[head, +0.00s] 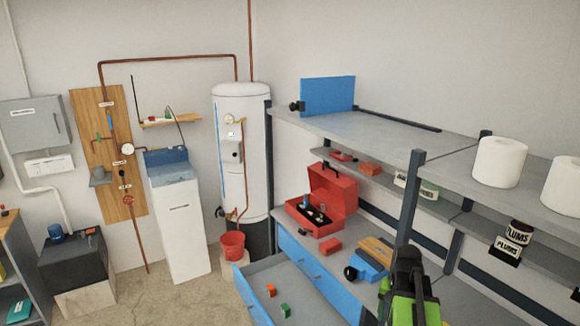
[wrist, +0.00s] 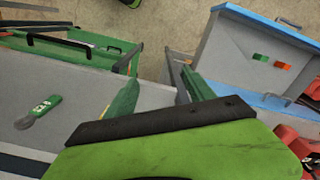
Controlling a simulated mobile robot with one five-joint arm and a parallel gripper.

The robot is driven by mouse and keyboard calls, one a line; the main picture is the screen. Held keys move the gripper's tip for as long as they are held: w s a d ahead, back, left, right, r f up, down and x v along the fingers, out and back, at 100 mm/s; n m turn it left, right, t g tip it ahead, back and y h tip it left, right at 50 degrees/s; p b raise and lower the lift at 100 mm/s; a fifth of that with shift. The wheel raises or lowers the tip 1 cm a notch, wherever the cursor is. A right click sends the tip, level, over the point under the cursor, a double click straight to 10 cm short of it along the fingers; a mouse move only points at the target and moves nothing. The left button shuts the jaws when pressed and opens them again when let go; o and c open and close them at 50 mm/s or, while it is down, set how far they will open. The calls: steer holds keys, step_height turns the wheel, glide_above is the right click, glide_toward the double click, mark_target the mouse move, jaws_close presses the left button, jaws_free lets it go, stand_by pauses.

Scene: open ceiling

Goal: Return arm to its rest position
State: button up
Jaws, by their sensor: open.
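My gripper (wrist: 158,92) is open in the wrist view, with two green fingers spread apart beyond a black bar. Nothing shows between the fingers except a grey surface and floor behind them. In the head view, my green and black arm (head: 408,292) rises from the bottom edge in front of the grey workbench, right of centre. Its fingertips cannot be made out clearly there. No object is seen held.
An open blue drawer (head: 247,292) holds small orange and green blocks; it also shows in the wrist view (wrist: 232,48). A red toolbox (head: 343,190) stands open on the bench. A dark upright post (head: 409,200) and shelves stand close to my arm.

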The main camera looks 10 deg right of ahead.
steer(key=w+a+f+n+b, duration=0.1)
steer(key=a+n, duration=0.3)
steer(key=a, duration=1.1)
steer(key=w+a+f+n+b, duration=0.2)
steer(key=a+n, duration=0.3)
steer(key=a, duration=1)
steer(key=shift+w+f, duration=0.2)
steer(key=shift+f, duration=0.25)
